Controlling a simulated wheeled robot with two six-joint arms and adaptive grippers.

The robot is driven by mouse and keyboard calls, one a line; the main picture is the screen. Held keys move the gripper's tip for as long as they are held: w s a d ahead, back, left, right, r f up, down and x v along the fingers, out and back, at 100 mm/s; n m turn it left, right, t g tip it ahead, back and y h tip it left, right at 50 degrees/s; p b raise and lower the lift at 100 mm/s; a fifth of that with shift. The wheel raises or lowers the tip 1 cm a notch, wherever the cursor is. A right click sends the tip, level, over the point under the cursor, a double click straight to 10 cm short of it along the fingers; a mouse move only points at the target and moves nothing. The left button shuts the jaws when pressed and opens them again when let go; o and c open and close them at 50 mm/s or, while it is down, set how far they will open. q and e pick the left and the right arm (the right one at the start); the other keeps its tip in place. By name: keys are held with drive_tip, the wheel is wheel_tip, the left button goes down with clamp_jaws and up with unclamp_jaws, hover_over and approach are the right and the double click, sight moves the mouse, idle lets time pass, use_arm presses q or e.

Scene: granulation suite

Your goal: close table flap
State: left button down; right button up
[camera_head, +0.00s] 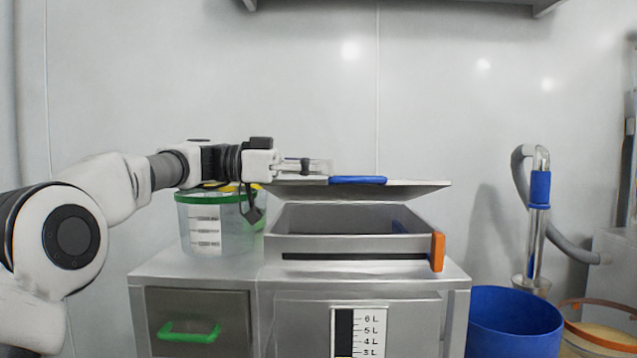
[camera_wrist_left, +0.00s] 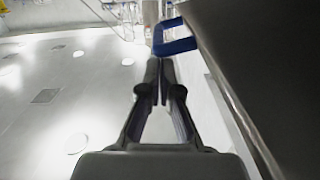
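The flap (camera_head: 415,188) is a thin grey metal plate seen nearly edge-on, raised above an open metal box (camera_head: 340,245) on the cabinet top. A blue handle (camera_head: 357,180) sits along its front edge. My left gripper (camera_head: 328,167) is at the left end of the handle, at about the flap's height. In the left wrist view, the fingers (camera_wrist_left: 161,62) are together with nothing visible between them. The blue handle (camera_wrist_left: 177,47) is just beyond their tips, and the flap (camera_wrist_left: 270,60) fills the right side. Whether the fingertips touch the handle cannot be told. My right gripper is not in view.
A clear bucket with a green rim (camera_head: 207,240) stands left of the box, under my left arm. An orange piece (camera_head: 437,251) is at the box's right front corner. A blue bin (camera_head: 512,325) and a hose pipe (camera_head: 538,215) stand at the right.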

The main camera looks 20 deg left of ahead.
use_arm(q)
drive_tip(key=shift+m, duration=0.8)
drive_tip(key=f+b, duration=0.2)
drive_tip(key=s+f+b, duration=0.1)
drive_tip(key=f+b, duration=0.2)
drive_tip(key=shift+s+d+f, duration=0.2)
drive_tip(key=shift+f, duration=0.15)
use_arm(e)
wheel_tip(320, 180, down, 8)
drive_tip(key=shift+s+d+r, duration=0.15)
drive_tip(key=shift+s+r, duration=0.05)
